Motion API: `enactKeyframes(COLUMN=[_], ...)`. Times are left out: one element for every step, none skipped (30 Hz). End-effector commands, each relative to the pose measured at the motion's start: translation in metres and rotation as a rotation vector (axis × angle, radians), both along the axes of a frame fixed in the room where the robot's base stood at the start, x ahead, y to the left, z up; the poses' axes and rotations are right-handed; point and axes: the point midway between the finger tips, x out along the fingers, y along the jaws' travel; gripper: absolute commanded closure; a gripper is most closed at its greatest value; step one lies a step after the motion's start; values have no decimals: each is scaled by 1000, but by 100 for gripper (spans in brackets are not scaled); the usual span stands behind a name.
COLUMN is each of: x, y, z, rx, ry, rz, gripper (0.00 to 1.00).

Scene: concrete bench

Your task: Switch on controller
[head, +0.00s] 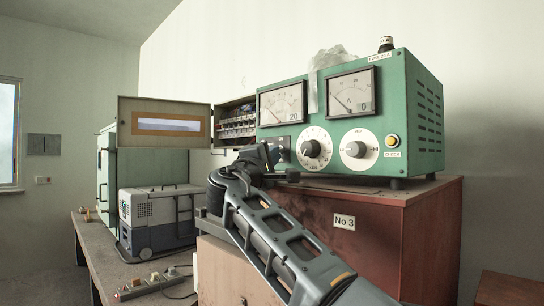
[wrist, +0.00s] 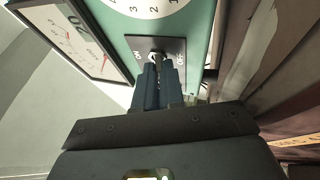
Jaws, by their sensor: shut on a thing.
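The controller (head: 414,120) is a green box with two dial gauges and two round knobs, standing on a reddish-brown cabinet. Its dark switch plate (wrist: 170,48) shows in the wrist view, with an ON label at the left and what looks like OFF at the right. A small metal toggle switch (wrist: 155,53) sticks out of the plate. My gripper (wrist: 158,68) is shut on the toggle, with its blue fingertips close together around it. In the head view my gripper (head: 270,156) is at the controller's lower left front and partly hides the plate. The toggle's exact tilt is hard to tell.
An open grey panel box (head: 150,140) with its door swung out is left of the controller. A grey portable cooler (head: 160,216) and a power strip (head: 150,284) are on the bench at left. The brown cabinet (head: 400,235) stands close under my arm.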

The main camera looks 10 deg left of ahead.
Motion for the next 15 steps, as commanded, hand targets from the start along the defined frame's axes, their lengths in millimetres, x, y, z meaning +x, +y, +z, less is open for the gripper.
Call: enactKeyframes(x=[0, 0, 0, -1, -1, -1, -1, -1, -2, -2, -2, -2, -2, -2, -2], y=[0, 0, 0, 1, 1, 1, 1, 2, 2, 2, 2, 2, 2, 2, 3], z=[2, 2, 4, 5, 6, 8, 9, 10, 12, 13, 15, 16, 17, 18, 19], rx=[7, 12, 20, 28, 38, 50, 60, 72, 90, 104, 117, 137, 152, 167, 188], ry=[10, 15, 25, 35, 46, 62, 76, 91, 113, 131, 148, 175, 195, 213, 240], rz=[0, 0, 0, -1, 0, -1, 0, 1, 1, 0, 0, 0, 0, 0, 1], gripper=[100, 100, 100, 100, 100, 100, 100, 100, 100, 100, 100, 100, 100, 100, 100])
